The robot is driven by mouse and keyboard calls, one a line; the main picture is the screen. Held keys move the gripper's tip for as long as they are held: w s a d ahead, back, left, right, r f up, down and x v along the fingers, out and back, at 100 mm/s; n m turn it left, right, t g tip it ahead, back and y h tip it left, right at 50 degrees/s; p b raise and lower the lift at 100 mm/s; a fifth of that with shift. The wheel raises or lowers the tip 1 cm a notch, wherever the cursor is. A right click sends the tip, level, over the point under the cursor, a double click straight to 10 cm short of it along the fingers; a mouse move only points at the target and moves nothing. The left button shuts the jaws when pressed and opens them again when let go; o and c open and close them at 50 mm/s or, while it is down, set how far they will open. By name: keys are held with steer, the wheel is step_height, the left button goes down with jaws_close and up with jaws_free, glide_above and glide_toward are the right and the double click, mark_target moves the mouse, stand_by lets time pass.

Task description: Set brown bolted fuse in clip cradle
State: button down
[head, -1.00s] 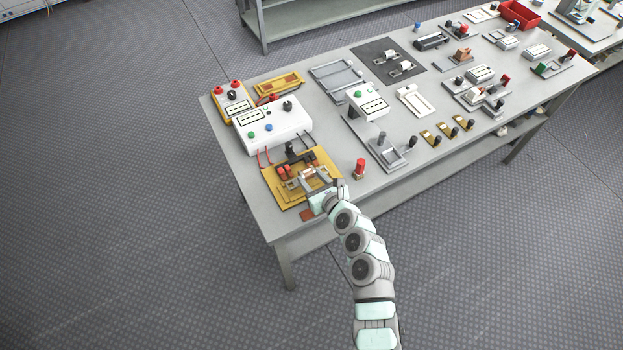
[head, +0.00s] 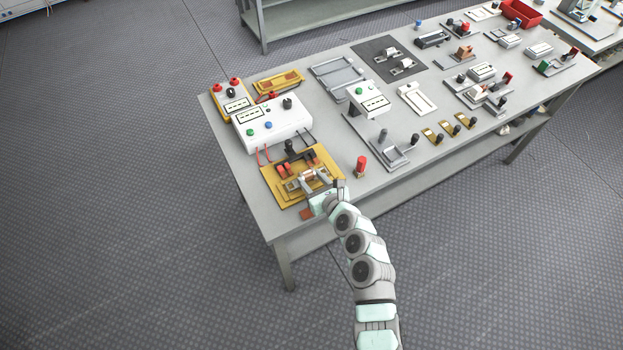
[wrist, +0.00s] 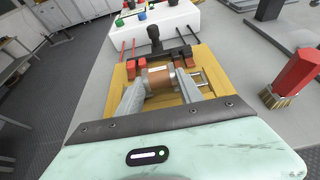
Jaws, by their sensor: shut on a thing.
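The brown bolted fuse (wrist: 157,80) is between the fingers of my gripper (wrist: 163,92) in the wrist view. It lies crosswise over the yellow fixture board (wrist: 118,100), with metal ends showing. My gripper (head: 305,184) is shut on it, low over the front part of the board (head: 272,188) in the head view. The clip cradle is mostly hidden behind the fuse and fingers; a metal part (wrist: 200,82) shows at the right of the fuse. I cannot tell whether the fuse touches the clips.
Red blocks (wrist: 137,68) and a black-handled lever (wrist: 154,38) stand behind the fuse. A white meter box (head: 270,122) is wired to the board. A red-handled brush (wrist: 293,76) stands to the right, with clear table between.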

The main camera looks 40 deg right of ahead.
steer(key=shift+f+b, duration=0.3)
steer(key=shift+f, duration=0.25)
steer(key=c, duration=0.7)
jaws_free()
steer(key=shift+s, duration=0.1)
steer(key=p+v, duration=0.1)
steer(key=v, duration=0.8)
steer(key=shift+s, duration=0.15)
steer(key=shift+s+a+r+p, duration=0.3)
steer(key=shift+s+r, duration=0.05)
steer(key=shift+s, duration=0.25)
steer(key=shift+w+d, duration=0.1)
